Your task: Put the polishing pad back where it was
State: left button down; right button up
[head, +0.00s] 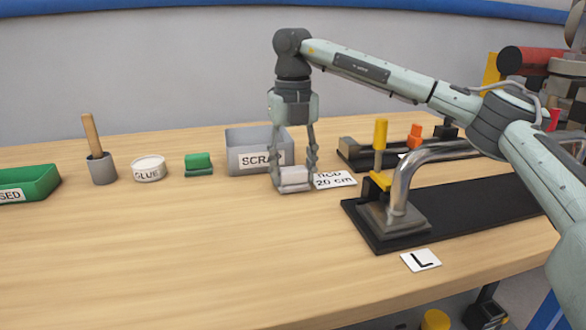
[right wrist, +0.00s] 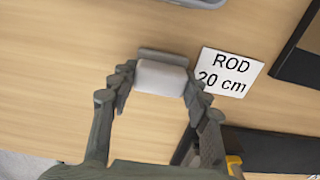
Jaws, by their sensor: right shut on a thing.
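The polishing pad (head: 293,175), a small whitish block with a grey backing, is between the fingers of my right gripper (head: 293,172). It is at the table surface, in front of the SCRAP box and left of the ROD 20 cm card. In the right wrist view the pad (right wrist: 162,78) sits between the two fingertips of my right gripper (right wrist: 160,88), which are shut on its sides. Whether its underside touches the table is hard to tell. My left gripper is out of view.
The grey SCRAP box (head: 250,138) stands just behind. A green block (head: 198,160), a GLUE tin (head: 149,168), a grey cup with a brush (head: 102,168) and a green tray (head: 30,181) are left. A black clamp fixture (head: 460,208) is right. The front-left table is clear.

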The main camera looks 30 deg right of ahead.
aim_at(292, 169)
jog(key=shift+f, duration=0.1)
jog(key=o, duration=1.1)
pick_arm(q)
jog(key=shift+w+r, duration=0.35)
pick_arm(e)
notch_tip(292, 169, up, 2)
jog(key=shift+w+r, duration=0.1)
jog(key=shift+r, duration=0.1)
notch_tip(292, 169, up, 6)
jog(key=shift+f, duration=0.2)
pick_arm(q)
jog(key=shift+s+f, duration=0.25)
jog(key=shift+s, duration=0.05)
pick_arm(e)
jog(key=shift+r, duration=2.15)
